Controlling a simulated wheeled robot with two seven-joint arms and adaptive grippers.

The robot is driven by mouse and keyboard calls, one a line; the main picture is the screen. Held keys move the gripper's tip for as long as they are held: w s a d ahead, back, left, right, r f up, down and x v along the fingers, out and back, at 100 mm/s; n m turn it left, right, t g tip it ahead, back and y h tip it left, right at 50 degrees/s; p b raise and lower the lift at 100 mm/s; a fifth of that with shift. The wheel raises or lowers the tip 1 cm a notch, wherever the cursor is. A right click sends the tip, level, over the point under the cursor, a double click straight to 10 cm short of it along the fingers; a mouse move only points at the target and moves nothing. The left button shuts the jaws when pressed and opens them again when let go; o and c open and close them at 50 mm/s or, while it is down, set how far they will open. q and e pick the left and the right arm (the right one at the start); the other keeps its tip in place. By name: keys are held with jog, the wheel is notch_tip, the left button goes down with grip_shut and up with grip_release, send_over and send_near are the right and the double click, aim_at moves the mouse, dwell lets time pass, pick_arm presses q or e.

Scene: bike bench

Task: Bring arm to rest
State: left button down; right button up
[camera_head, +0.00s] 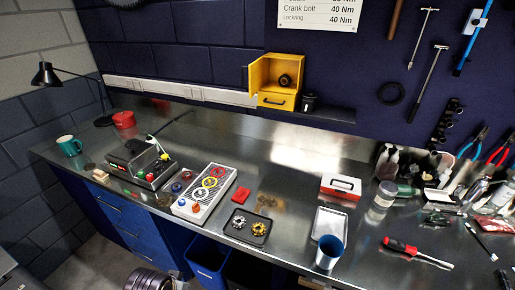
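Neither of my grippers shows in the head view, and no arm can be made out for certain. The metal workbench (150,206) runs across the picture with blue drawers (125,215) under its left part. On it stand a grey panel with coloured round parts (205,192), a black tray with two cogs (248,226), a small red piece (241,194) and a dark device with buttons (140,163).
A blue cup (328,252), a silver tray (330,222), a red-and-white box (341,187) and a red screwdriver (402,246) are on the right. A yellow cabinet (261,76) hangs open on the wall.

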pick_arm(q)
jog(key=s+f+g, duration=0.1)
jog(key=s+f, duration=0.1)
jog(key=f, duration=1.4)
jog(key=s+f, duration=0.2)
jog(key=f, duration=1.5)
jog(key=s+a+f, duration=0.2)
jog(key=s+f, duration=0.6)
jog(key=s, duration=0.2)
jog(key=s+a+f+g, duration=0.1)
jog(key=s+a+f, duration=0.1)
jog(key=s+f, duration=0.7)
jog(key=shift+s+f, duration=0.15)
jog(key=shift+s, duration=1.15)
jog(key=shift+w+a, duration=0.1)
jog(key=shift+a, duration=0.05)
